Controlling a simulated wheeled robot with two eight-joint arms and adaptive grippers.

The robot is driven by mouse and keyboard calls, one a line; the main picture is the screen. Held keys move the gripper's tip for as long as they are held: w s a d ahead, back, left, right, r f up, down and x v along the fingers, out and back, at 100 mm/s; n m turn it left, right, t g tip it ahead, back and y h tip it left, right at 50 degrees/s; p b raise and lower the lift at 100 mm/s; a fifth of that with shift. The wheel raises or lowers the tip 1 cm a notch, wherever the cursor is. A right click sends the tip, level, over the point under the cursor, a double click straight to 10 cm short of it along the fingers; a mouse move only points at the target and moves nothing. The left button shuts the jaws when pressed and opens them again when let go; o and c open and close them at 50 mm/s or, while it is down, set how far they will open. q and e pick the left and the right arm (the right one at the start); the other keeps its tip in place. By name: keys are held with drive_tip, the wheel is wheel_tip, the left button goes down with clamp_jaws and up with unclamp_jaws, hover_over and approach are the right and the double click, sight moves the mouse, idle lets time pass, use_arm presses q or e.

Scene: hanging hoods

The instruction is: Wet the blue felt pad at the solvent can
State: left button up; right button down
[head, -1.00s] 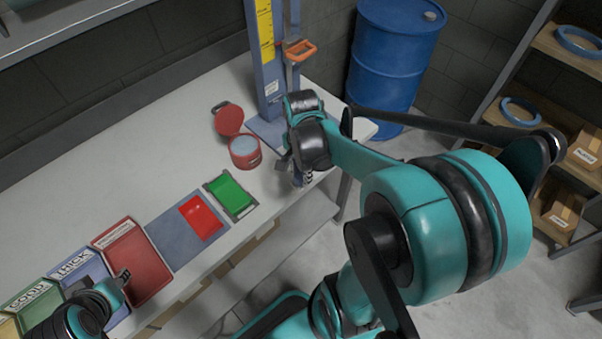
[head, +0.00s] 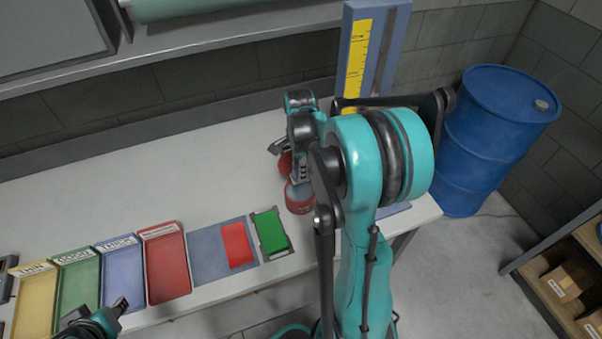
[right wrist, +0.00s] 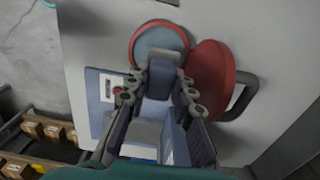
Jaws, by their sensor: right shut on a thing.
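The red solvent can (head: 299,200) stands on the bench with its red lid (right wrist: 211,75) swung open beside it. Its round grey-blue top (right wrist: 160,42) faces up in the right wrist view. My right gripper (head: 288,160) is at the can in the head view. In the right wrist view my right gripper (right wrist: 160,92) is shut on a blue-grey block, which I take as the blue felt pad (right wrist: 160,76). The pad overlaps the near part of the can top; I cannot tell whether they touch. My left gripper (head: 121,305) is over the bench's front left; its jaw opening is unclear.
A green pad in a tray (head: 270,232) and a red sheet (head: 237,245) on a grey-blue mat (head: 208,265) lie left of my right arm. Colored trays, including a red one (head: 165,265), line the front. A blue drum (head: 495,135) stands right.

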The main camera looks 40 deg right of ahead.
drive_tip(key=shift+f+b, duration=1.9)
drive_tip(key=shift+f, duration=0.9)
drive_tip(key=shift+s+f+b, duration=0.15)
drive_tip(key=shift+f+b, duration=0.25)
drive_tip(key=shift+f, duration=0.05)
drive_tip(key=shift+r, duration=0.15)
drive_tip(key=shift+r+p, duration=2.6)
drive_tip(key=shift+r, duration=0.85)
drive_tip(key=shift+f, duration=0.1)
